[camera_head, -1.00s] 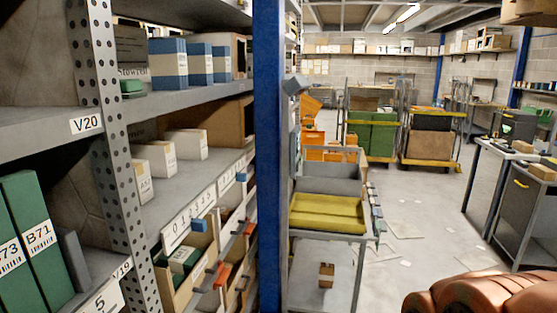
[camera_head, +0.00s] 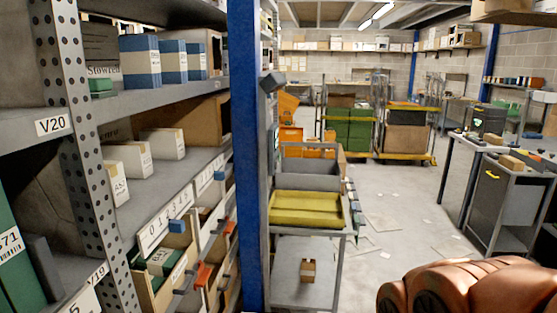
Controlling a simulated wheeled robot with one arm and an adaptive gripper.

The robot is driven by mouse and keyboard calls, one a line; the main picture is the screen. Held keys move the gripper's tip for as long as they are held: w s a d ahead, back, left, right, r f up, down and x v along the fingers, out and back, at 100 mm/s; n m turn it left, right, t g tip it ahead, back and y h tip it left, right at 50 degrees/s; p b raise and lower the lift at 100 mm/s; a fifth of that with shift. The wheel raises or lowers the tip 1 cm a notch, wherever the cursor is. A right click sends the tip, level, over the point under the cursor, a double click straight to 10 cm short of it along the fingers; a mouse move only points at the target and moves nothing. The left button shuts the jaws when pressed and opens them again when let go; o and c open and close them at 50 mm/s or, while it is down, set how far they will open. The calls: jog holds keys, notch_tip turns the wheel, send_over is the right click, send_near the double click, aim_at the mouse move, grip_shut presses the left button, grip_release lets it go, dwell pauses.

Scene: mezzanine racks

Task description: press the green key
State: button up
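I cannot make out a green key clearly. A small dark panel with a greenish patch (camera_head: 276,138) sits on the rack end beside the blue post (camera_head: 243,150), seen nearly edge-on; I cannot tell whether it bears keys. A grey box-like fitting (camera_head: 272,82) sticks out above it. My gripper is not in view; only rounded copper-coloured links of my arm show at the lower right.
Shelving with boxes and open drawers (camera_head: 165,270) fills the left. A trolley with a yellow tray (camera_head: 304,209) stands right of the post. A dark cabinet (camera_head: 499,205) is at right. The floor (camera_head: 400,225) between is mostly clear, with scattered papers.

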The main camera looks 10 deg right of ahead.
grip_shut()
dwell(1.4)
